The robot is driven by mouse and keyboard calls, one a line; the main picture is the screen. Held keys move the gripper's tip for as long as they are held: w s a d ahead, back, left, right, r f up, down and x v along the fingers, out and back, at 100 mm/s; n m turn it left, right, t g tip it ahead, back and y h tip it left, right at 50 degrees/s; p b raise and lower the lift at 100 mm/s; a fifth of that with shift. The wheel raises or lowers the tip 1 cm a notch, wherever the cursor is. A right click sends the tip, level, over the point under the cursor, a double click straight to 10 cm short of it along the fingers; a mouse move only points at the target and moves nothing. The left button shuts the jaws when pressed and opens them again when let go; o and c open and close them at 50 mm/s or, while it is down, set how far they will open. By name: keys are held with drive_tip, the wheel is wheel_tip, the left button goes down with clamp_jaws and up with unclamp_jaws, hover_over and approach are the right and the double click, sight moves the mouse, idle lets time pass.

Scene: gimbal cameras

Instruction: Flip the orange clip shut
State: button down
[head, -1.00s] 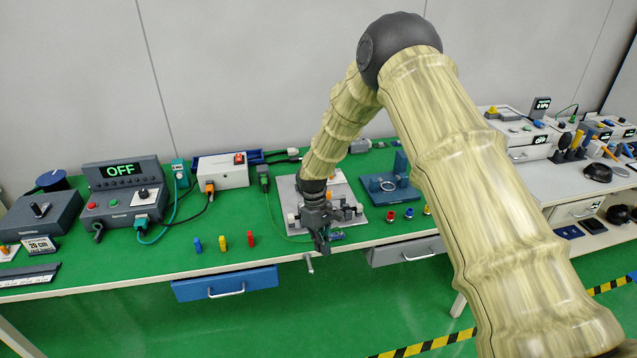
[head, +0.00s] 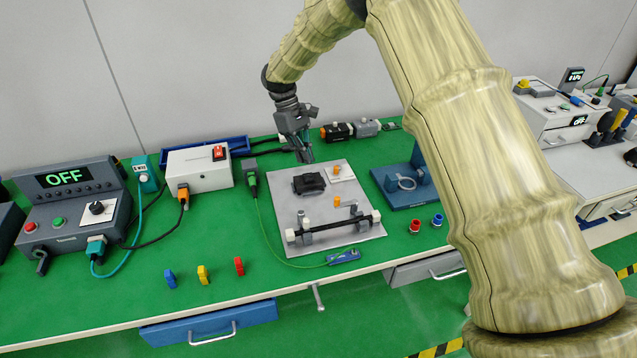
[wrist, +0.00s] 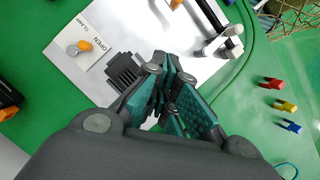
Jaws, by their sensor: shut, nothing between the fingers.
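A light grey plate (head: 285,215) lies on the green table. Near its front, a black rod (head: 335,230) with white ends sits in grey holders. A small orange piece (head: 337,201) stands just behind the rod; its top edge also shows in the wrist view (wrist: 175,4). A second orange piece (head: 336,170) is on a white card at the plate's back right. In the wrist view this card (wrist: 78,65) reads OPEN and CLAMP. I cannot tell which orange piece is the clip. My gripper (head: 304,159) is shut and empty, above the plate's back edge near a black block (head: 309,183).
A blue stand with a ring (head: 403,183) is right of the plate. Red and blue pegs (head: 415,225) stand near it. Several coloured pegs (head: 203,275) stand front left. A green cable (head: 264,225) runs along the plate's left side.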

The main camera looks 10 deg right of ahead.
drive_tip(key=p+x, duration=0.1)
drive_tip(key=x, duration=0.2)
drive_tip(key=s+p+x, duration=0.1)
drive_tip(key=x, duration=0.2)
drive_tip(key=d+r+p+x, duration=0.1)
drive_tip(key=x, duration=0.2)
drive_tip(key=shift+s+d+f, duration=0.1)
drive_tip(key=shift+s+f, duration=0.3)
drive_tip(key=shift+s, duration=0.1)
drive_tip(key=shift+s+d+p, duration=0.5)
drive_tip(key=shift+s+p, duration=0.05)
drive_tip(key=shift+s, duration=0.2)
drive_tip(key=shift+s+d+r, duration=0.15)
drive_tip(key=shift+s, duration=0.3)
drive_tip(key=shift+w+f, duration=0.2)
drive_tip(key=shift+f, duration=0.05)
drive_tip(key=shift+s+r, duration=0.1)
drive_tip(key=shift+r, duration=0.05)
drive_tip(key=shift+s, duration=0.1)
